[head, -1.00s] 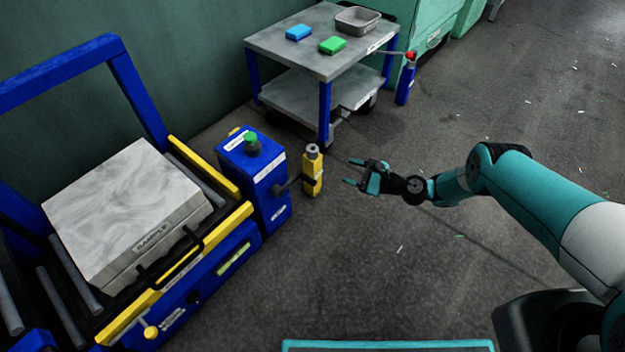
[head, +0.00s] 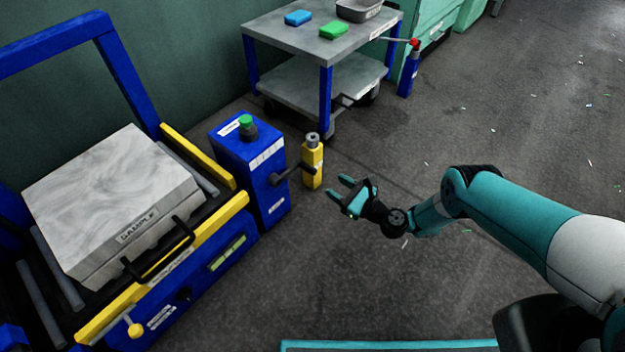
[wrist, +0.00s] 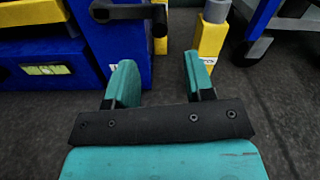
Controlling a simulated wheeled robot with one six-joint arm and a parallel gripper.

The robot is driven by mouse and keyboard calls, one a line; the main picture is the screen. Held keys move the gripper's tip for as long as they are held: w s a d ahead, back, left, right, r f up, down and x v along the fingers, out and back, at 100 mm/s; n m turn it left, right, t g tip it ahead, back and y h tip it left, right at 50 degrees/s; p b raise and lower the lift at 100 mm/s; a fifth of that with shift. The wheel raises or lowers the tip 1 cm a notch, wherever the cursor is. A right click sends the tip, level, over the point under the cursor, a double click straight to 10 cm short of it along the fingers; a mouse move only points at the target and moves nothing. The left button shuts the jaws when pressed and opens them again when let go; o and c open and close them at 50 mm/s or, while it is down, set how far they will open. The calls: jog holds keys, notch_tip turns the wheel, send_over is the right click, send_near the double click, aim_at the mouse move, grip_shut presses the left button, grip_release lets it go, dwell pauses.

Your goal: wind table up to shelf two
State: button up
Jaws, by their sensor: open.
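The roller table (head: 223,217) is a blue and yellow frame at the left of the head view, carrying a grey block labelled SAMPLE. A blue box (head: 249,165) with a green button adjoins it. A black crank (head: 288,173) sticks out from the box's right side; the crank (wrist: 125,12) also shows at the top of the wrist view. A yellow post (head: 312,168) with a grey top stands by the crank's end. My gripper (head: 338,189) is open and empty, right of the post and apart from it and the crank. No numbered shelf is legible.
A grey two-tier cart (head: 290,41) stands behind, holding a blue block (head: 298,18), a green block (head: 334,30) and a grey tray (head: 359,10). A blue post (head: 409,74) with a red knob is beside it.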

aim_at(313, 171)
jog(key=b+x, duration=0.2)
jog(key=b, duration=0.1)
jog(key=b+x, duration=0.2)
jog(key=shift+f, duration=0.35)
jog(key=w+b, duration=0.1)
jog(key=b, duration=0.2)
jog(key=shift+a, duration=0.35)
jog(key=shift+r+b+x, duration=0.2)
jog(key=shift+b+x, duration=0.85)
jog(key=shift+b, duration=0.2)
jog(key=shift+r+b+x, duration=0.2)
jog(key=shift+b+x, duration=0.85)
jog(key=shift+b, duration=0.2)
jog(key=shift+s+a, duration=0.1)
jog(key=shift+s, duration=0.05)
grip_shut()
